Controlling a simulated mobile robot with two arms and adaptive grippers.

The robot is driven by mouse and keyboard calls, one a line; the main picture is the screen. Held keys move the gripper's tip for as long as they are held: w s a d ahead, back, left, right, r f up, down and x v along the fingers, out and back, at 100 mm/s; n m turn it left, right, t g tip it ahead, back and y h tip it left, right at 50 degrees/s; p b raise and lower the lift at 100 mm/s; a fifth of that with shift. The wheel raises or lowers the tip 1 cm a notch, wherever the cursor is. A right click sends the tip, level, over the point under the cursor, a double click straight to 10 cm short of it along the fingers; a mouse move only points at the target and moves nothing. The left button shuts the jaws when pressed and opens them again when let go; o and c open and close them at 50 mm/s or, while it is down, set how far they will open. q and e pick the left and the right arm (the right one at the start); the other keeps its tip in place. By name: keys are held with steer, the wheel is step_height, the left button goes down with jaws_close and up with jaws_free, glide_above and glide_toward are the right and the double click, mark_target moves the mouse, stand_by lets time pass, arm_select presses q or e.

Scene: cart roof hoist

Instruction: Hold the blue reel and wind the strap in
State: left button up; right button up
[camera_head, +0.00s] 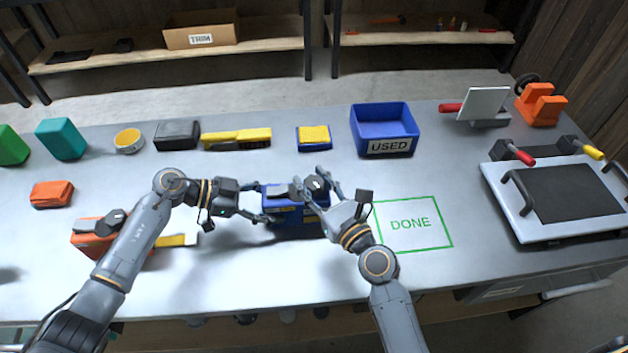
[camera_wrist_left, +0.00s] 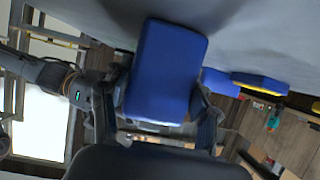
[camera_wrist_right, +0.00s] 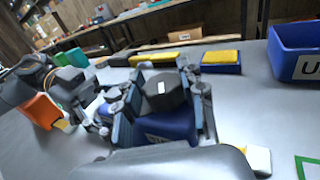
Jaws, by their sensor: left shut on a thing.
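The blue reel (camera_head: 290,217) stands on the bench left of the green DONE square. My left gripper (camera_head: 262,205) is shut on its left part; the left wrist view shows the blue body (camera_wrist_left: 165,70) between the fingers. My right gripper (camera_head: 315,188) is over the reel's top. In the right wrist view its fingers stand either side of a dark knob (camera_wrist_right: 162,90) above the blue body (camera_wrist_right: 170,128); whether they press on it is unclear. A short whitish tab (camera_wrist_right: 258,158), perhaps the strap end, shows beside the reel; my right arm hides that side in the head view.
An orange reel-like thing (camera_head: 95,240) with a yellow-white tab lies partly under my left arm. A blue USED bin (camera_head: 385,118) and a blue-yellow block (camera_head: 314,142) stand behind. The DONE square (camera_head: 410,224) is empty. A framed panel (camera_head: 565,190) is at right.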

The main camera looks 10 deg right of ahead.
steer(key=o, duration=0.3)
steer(key=shift+a+f, duration=0.1)
steer(key=shift+a, duration=0.05)
steer(key=shift+o, duration=0.2)
steer(key=v, duration=1.2)
